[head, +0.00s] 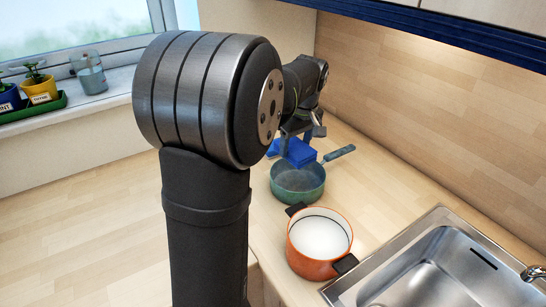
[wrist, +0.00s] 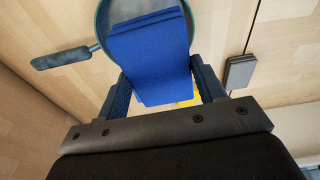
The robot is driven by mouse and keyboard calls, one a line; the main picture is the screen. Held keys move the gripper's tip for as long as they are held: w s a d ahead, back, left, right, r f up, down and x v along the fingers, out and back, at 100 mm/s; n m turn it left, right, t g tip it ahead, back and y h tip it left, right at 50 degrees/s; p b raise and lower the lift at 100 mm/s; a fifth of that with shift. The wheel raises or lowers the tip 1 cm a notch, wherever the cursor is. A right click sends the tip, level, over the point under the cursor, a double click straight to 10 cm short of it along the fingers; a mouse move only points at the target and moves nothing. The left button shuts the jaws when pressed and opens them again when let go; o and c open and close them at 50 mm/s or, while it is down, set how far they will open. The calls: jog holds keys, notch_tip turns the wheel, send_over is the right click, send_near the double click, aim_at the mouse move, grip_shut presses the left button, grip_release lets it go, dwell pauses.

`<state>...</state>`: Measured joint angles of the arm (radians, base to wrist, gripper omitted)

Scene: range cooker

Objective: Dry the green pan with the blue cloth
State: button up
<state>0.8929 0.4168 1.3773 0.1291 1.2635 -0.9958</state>
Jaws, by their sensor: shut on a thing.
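The green pan (head: 297,186) stands on the wooden counter behind the orange pot, its handle (head: 339,153) pointing to the back right. In the wrist view the pan's rim (wrist: 101,22) and handle (wrist: 62,58) show beyond the cloth. The blue cloth (head: 299,152) is folded and held at the pan's back rim, partly over its opening. It fills the middle of the wrist view (wrist: 150,50). My gripper (wrist: 165,90) is shut on the cloth, with a finger on each side of it. I cannot tell whether the cloth touches the pan's inside.
An orange pot (head: 313,262) with a white inside stands close in front of the pan. A steel sink (head: 440,270) is at the right front. Potted plants (head: 40,88) stand on the windowsill at left. A grey object (wrist: 240,72) lies right of my gripper in the wrist view.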

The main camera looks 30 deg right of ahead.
aim_at(300, 153)
jog(key=shift+w+d, duration=0.15)
jog(key=shift+d, duration=0.35)
jog(key=shift+w+d, duration=0.15)
jog(key=shift+d, duration=0.35)
jog(key=shift+d+f, duration=0.15)
jog(key=shift+f, duration=2.3)
